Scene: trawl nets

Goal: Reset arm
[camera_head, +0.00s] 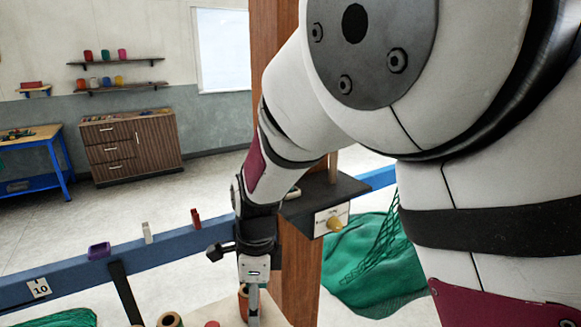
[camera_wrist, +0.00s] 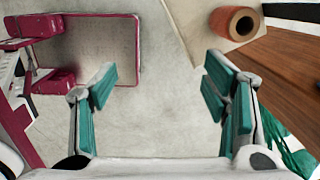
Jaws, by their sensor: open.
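My gripper shows in the wrist view (camera_wrist: 158,92) with its two teal-padded fingers spread wide apart. Nothing is between the fingers; pale floor shows below them. In the head view my arm reaches down in front of a wooden post, and the gripper (camera_head: 252,295) hangs low beside a pale board with spools. An orange-brown spool (camera_wrist: 233,22) stands on the pale board near the top right of the wrist view, apart from the fingers. Part of the gripper is cut off or hidden in the head view.
A dark shelf (camera_head: 335,190) is fixed at the wooden post (camera_head: 300,270). Green netting (camera_head: 370,265) lies on the floor. A wooden cabinet (camera_head: 155,143) and blue table (camera_head: 50,135) stand far back.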

